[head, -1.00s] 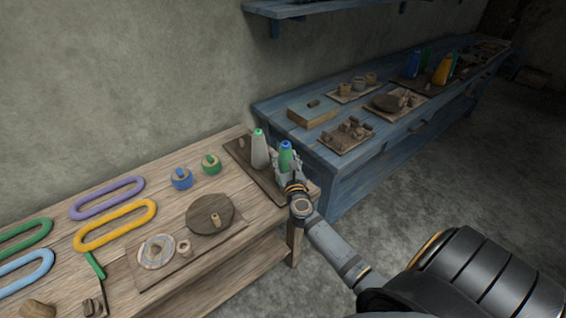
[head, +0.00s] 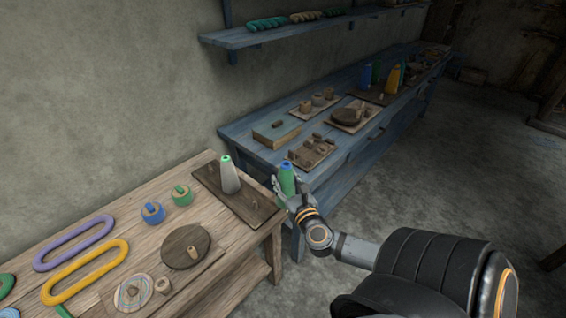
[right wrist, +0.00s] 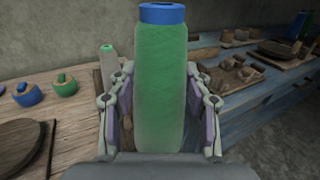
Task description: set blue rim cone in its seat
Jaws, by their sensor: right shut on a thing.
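The blue rim cone is a green cone (head: 287,180) with a blue top rim; it also shows large and upright in the right wrist view (right wrist: 160,90). My right gripper (head: 288,195) is shut on it, with one finger on each side in the wrist view (right wrist: 160,112). The cone appears raised, just right of the dark peg board (head: 232,197) on the near wooden table. A bare peg (head: 254,202) stands at the board's right end. A pale grey cone with a green rim (head: 230,178) stands on the board. My left gripper is not in view.
Blue and green spools (head: 153,213) and a round dark disc (head: 185,246) lie left on the near table. A blue bench (head: 240,140) runs behind, holding small wooden parts and a far board with several cones. A wall shelf (head: 300,28) hangs above.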

